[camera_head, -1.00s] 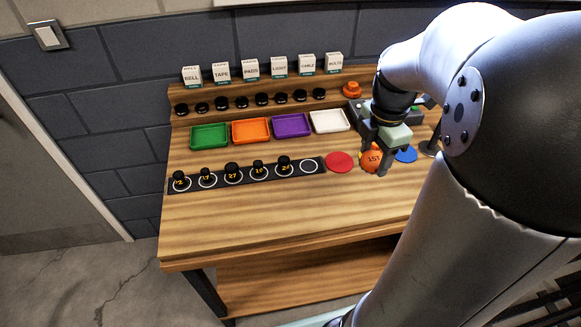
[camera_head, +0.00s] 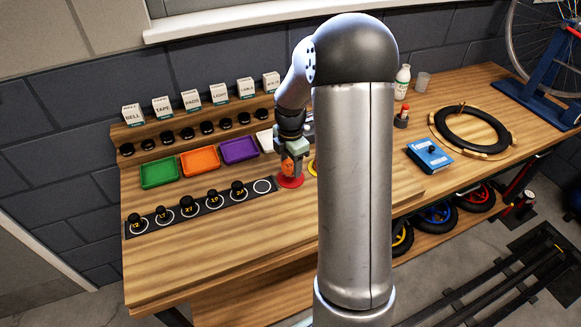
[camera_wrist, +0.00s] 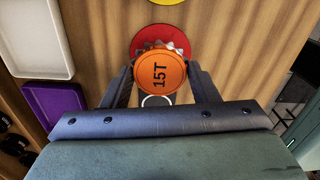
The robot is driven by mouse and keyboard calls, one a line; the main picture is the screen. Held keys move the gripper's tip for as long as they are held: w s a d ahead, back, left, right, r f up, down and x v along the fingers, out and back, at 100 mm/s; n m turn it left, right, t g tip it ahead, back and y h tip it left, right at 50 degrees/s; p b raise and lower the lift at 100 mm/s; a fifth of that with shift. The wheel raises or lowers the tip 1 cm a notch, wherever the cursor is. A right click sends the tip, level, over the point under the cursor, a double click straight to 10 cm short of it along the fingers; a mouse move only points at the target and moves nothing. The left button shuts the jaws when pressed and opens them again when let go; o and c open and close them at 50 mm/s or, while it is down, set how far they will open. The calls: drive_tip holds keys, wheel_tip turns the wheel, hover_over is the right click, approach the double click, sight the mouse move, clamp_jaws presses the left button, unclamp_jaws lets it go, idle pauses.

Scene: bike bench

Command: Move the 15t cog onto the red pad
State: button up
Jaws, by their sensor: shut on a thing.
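The 15t cog (camera_wrist: 160,72) has an orange top marked 15T and silver teeth at its rim. My gripper (camera_wrist: 160,84) is shut on it, with a finger on each side. In the head view the orange cog (camera_head: 288,167) is upright between the fingers of my gripper (camera_head: 291,165), over the red pad (camera_head: 291,182). In the wrist view the red pad (camera_wrist: 178,37) shows behind and around the cog's far edge. I cannot tell whether the cog touches the pad or is a little above it.
A yellow pad (camera_wrist: 176,1) is partly in view. My arm hides part of the bench.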

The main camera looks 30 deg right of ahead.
sight(291, 165)
drive_tip(key=shift+f, duration=1.6)
drive_tip(key=o, duration=1)
wheel_tip(291, 165, up, 12)
drive_tip(key=shift+f+b, duration=0.15)
drive_tip(key=shift+b, duration=0.45)
drive_tip(key=s+a+m, duration=0.5)
drive_tip(key=s+m, duration=0.1)
drive_tip(key=s, duration=0.2)
drive_tip(key=s+a+r+m, duration=0.1)
drive_tip(key=s+a+m, duration=0.3)
drive_tip(key=s+m, duration=0.2)
drive_tip(key=s+a+m, duration=0.5)
drive_tip(key=s+m, duration=0.2)
drive_tip(key=s, duration=0.4)
drive_tip(key=shift+a+r+t, duration=0.15)
drive_tip(key=shift+a+t, duration=0.15)
drive_tip(key=shift+t, duration=0.1)
